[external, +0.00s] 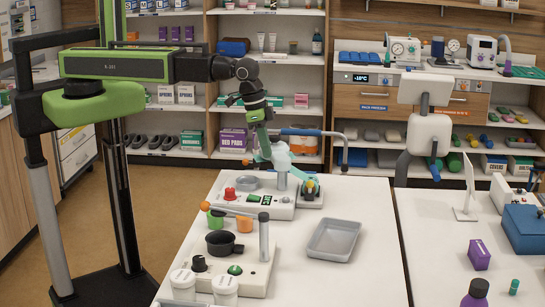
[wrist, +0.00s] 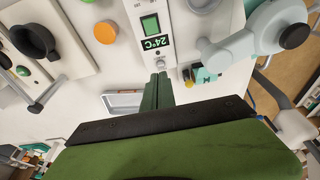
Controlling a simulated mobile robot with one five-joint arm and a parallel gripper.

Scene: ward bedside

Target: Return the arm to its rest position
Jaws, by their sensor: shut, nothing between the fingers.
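My arm (external: 115,65) reaches from its column at the left out over the table, its long green and black link about level. My gripper (external: 264,150) hangs down from the black wrist joint, above the back part of the white table, close to a pale teal device part. In the wrist view my gripper (wrist: 161,76) shows as two narrow green fingers pressed together with nothing between them. The fingertips appear over or near the edge of the white panel with the 24°C display (wrist: 155,43). Their exact height above it is hard to tell.
The white table (external: 350,205) bears a device with a red knob (external: 230,193), another with a black cup (external: 222,243), and a grey tray (external: 334,239). White lidded jars (external: 183,283) stand at the front. A second table at right holds a blue box (external: 524,230).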

